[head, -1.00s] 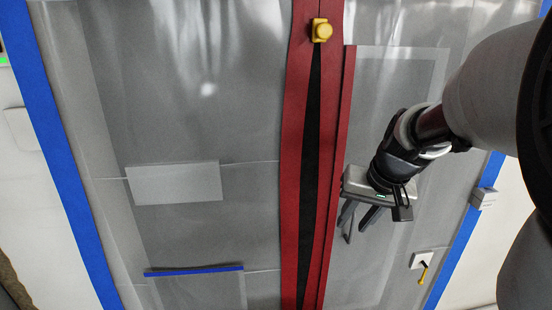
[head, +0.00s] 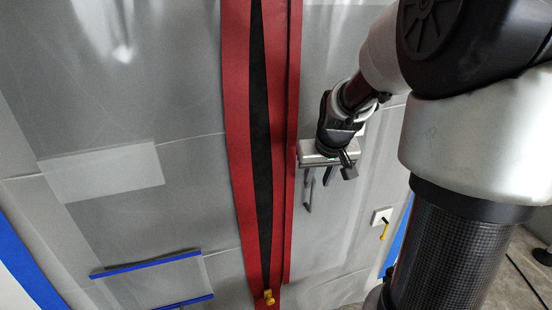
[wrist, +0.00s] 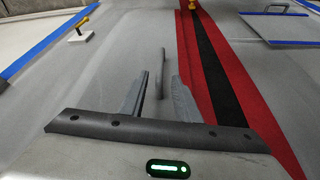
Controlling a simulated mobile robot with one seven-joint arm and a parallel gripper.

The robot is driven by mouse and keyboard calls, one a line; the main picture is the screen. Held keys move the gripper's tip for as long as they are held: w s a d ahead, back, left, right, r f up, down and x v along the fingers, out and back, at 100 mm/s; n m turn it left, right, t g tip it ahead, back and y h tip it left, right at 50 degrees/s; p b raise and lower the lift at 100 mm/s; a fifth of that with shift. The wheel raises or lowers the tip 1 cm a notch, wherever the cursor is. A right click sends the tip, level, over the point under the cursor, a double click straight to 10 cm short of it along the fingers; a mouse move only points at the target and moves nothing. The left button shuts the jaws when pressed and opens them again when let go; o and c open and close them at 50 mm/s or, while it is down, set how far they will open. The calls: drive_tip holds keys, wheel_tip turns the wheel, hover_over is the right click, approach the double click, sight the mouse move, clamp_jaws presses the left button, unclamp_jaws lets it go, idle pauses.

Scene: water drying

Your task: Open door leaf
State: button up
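The door leaf (head: 180,105) is a grey translucent sheet hanging upright, with a long red zip strip (head: 236,130) down it. A black gap (head: 262,140) shows along the middle of the strip and narrows to a yellow zip pull (head: 268,297) at the bottom of the head view. My gripper (head: 318,190) hangs just right of the red strip, before the sheet, its fingers apart and empty. In the wrist view my gripper (wrist: 160,75) also shows open, with the red strip (wrist: 240,85) to the right and a yellow pull (wrist: 193,4) at the top.
A white plate (head: 381,216) with a yellow handle (head: 384,231) sits on the sheet to the right. A blue-edged pocket (head: 155,280) is at lower left and a pale panel (head: 100,172) above it. Blue tape (head: 27,260) runs down the left side.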

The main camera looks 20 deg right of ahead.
sight(314, 188)
drive_tip(key=x, duration=0.7)
drive_tip(key=shift+f+b, duration=0.15)
drive_tip(key=shift+b, duration=0.25)
clamp_jaws()
